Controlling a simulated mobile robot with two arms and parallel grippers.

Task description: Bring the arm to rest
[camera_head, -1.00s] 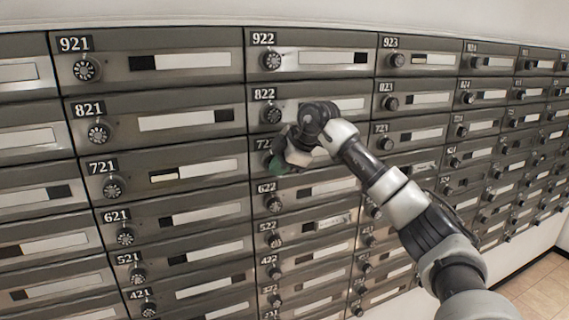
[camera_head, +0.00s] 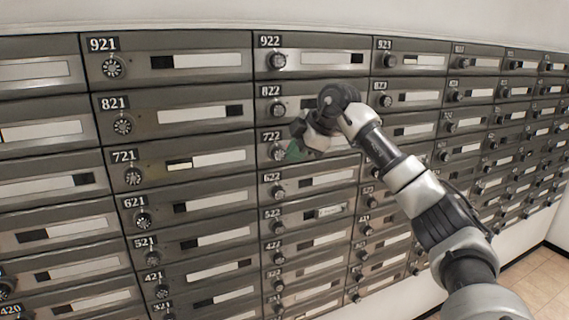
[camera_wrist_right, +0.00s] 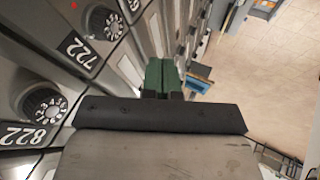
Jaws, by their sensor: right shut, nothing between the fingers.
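My right arm (camera_head: 405,175) reaches in from the lower right, bent at its far joint. My right gripper (camera_head: 296,151) has green fingers and hangs in front of the mailbox wall, by the dial of box 722 (camera_head: 278,152). In the right wrist view the green fingers (camera_wrist_right: 164,75) lie together, with nothing between them. The dials of box 722 (camera_wrist_right: 106,22) and box 822 (camera_wrist_right: 43,104) are to their left, apart from the fingers. My left gripper is not in view.
The wall of grey mailboxes (camera_head: 205,114) with dials and label strips fills most of the head view. Tiled floor (camera_head: 538,285) shows at the lower right. The wrist view shows open floor (camera_wrist_right: 275,60) and a blue-topped object (camera_wrist_right: 197,85) beyond the fingers.

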